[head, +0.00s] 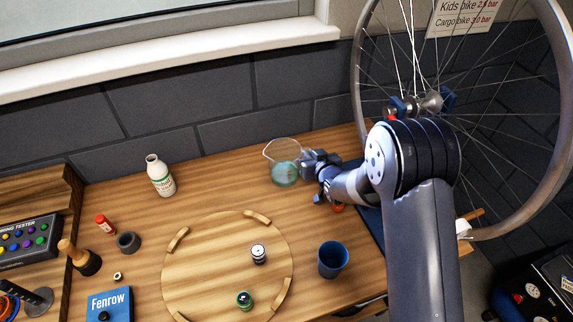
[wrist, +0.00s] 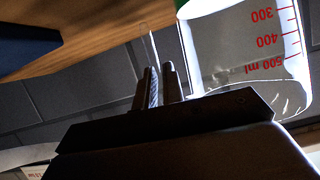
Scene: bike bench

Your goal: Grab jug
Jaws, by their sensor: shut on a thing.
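The jug is a clear measuring jug (head: 285,173) with a greenish lower part, at the back middle of the bench in the head view. In the wrist view the jug (wrist: 240,45) shows red marks for 300, 400 and 500 ml. My gripper (head: 307,164) is at the jug's right side. In the wrist view my gripper's fingers (wrist: 158,86) are shut on a thin clear strip beside the jug's wall, which looks like its handle. The jug looks about upright in the head view. I cannot tell whether its base touches the bench.
A white bottle (head: 160,176) stands to the left at the back. A round wooden board (head: 215,262) with two small pots lies in front, with a blue cup (head: 332,260) at its right. A bike wheel (head: 365,110) stands at the right. The bench between bottle and jug is clear.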

